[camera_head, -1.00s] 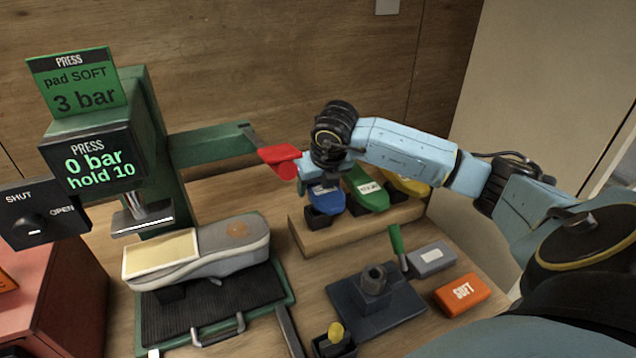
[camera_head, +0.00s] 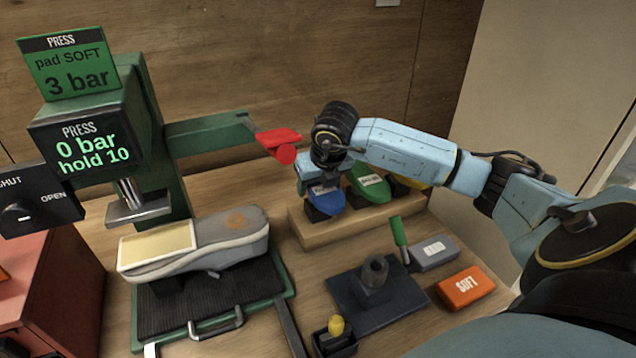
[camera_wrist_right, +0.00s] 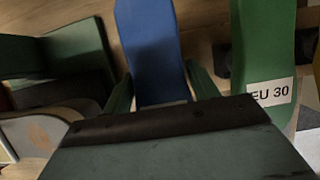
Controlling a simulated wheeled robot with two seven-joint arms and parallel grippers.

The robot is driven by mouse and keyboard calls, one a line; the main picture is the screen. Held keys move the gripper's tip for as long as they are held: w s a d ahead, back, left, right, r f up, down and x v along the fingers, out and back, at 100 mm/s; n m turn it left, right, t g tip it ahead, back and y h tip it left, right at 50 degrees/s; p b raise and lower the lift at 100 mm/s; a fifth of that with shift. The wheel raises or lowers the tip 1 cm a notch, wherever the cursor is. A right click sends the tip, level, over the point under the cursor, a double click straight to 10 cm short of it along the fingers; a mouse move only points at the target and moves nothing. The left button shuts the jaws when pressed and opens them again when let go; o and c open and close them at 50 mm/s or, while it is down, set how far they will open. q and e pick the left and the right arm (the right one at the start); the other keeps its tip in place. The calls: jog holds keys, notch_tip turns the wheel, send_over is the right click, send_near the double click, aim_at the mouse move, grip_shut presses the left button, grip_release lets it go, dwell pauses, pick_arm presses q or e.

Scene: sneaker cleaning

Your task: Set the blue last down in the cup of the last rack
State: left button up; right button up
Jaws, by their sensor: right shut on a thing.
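The blue last (camera_head: 327,201) stands at the left end of the wooden last rack (camera_head: 318,236), at or in a dark cup (camera_head: 313,213); I cannot tell if it is fully seated. My right gripper (camera_head: 318,184) is shut on it from above, and the arm hides its upper part. In the right wrist view the blue last (camera_wrist_right: 152,45) lies between the two fingers (camera_wrist_right: 158,95). The green last (camera_head: 371,186), marked EU 30, stands just right of it. My left gripper is not in view.
A yellow last (camera_head: 411,182) is mostly hidden behind the arm. The green press (camera_head: 170,190) with its red lever (camera_head: 279,142) stands left; a grey shoe (camera_head: 205,243) lies under it. A dark block with a post (camera_head: 375,278), a grey block (camera_head: 434,253) and an orange SOFT block (camera_head: 465,287) lie in front.

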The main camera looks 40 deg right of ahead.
jog(key=shift+f+b, duration=0.45)
jog(key=shift+f, duration=0.05)
jog(key=o, duration=1)
jog(key=v, duration=1.3)
jog(key=shift+r+p, duration=0.15)
jog(key=shift+p, duration=0.15)
